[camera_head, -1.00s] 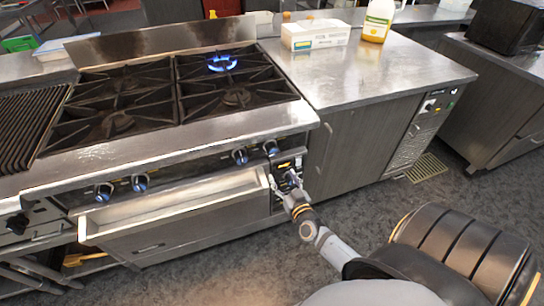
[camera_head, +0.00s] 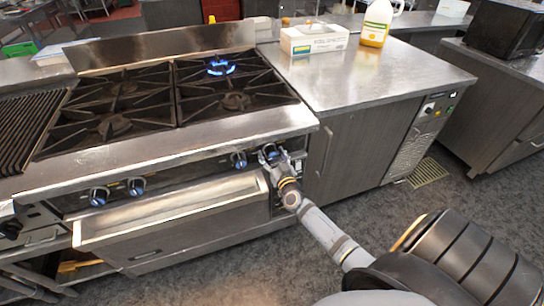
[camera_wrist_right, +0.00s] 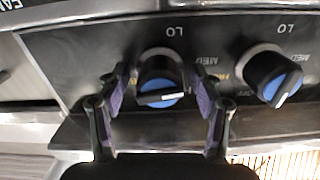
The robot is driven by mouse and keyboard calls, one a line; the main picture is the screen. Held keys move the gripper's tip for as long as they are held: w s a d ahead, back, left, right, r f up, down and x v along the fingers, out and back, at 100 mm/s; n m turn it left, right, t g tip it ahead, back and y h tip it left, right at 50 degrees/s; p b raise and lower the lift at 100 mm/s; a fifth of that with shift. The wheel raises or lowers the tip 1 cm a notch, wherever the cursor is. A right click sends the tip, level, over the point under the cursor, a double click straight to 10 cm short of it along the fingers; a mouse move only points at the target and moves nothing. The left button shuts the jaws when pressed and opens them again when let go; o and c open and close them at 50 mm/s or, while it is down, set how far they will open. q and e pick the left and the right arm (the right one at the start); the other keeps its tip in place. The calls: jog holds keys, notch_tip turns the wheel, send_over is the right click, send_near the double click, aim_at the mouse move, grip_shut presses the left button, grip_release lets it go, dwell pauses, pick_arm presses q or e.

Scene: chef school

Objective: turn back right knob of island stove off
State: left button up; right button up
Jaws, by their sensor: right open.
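The island stove (camera_head: 150,150) has a lit blue flame (camera_head: 221,67) on its back right burner. Several blue-faced knobs line its front panel. The rightmost knob (camera_head: 268,152) is partly hidden by my right gripper (camera_head: 274,162) in the head view. In the right wrist view, the open fingers of my right gripper (camera_wrist_right: 163,107) stand on either side of this knob (camera_wrist_right: 160,80), with small gaps beside it. Its white mark lies nearly level in that picture. The neighbouring knob (camera_wrist_right: 272,75) has a slanted mark; it is also in the head view (camera_head: 238,160). My left gripper is not in view.
A long steel ledge (camera_head: 180,208) juts out below the knobs. The counter (camera_head: 370,75) right of the stove holds a white box (camera_head: 314,40) and a jug (camera_head: 377,22). The floor in front is clear around my arm.

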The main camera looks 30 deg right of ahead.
jog(key=c, duration=1.2)
jog(key=shift+o, duration=0.2)
jog(key=shift+m, duration=0.3)
jog(key=m, duration=0.3)
jog(key=shift+m+p, duration=0.3)
jog(key=shift+p, duration=0.05)
jog(key=m, duration=0.5)
jog(key=shift+a+m, duration=0.1)
jog(key=shift+m, duration=0.2)
jog(key=m, duration=0.5)
jog(key=shift+r+m+b, duration=0.1)
jog(key=shift+m+b, duration=0.35)
jog(key=shift+m, duration=2.05)
